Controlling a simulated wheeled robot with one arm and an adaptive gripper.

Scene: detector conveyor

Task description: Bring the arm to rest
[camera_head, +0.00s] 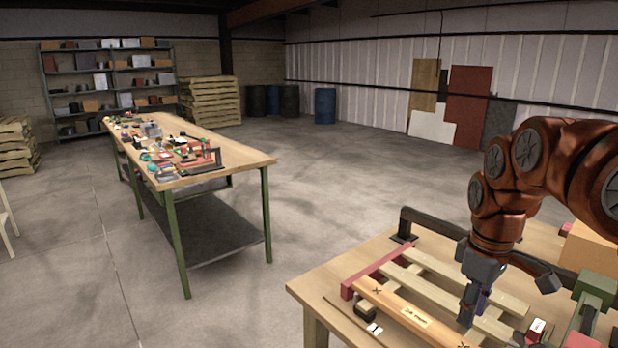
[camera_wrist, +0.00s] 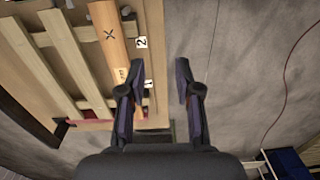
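My arm reaches over the near wooden workbench (camera_head: 318,288) from the right in the head view. My gripper (camera_head: 472,308) points down over the pale slats (camera_head: 440,268). In the wrist view my gripper (camera_wrist: 155,75) has its two fingers well apart, with no object held between them; the bench edge and grey floor show past the gap. An orange-brown board (camera_head: 388,302) with X marks lies beside the slats. It also shows in the wrist view (camera_wrist: 108,30), left of the fingers, near a white tag marked 2 (camera_wrist: 141,43).
A dark rail (camera_head: 440,224) runs along the bench's far side. A green fixture (camera_head: 598,288) and a cardboard box (camera_head: 592,248) stand at its right. A long cluttered table (camera_head: 240,160) stands at the left. Open floor (camera_head: 330,190) lies between.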

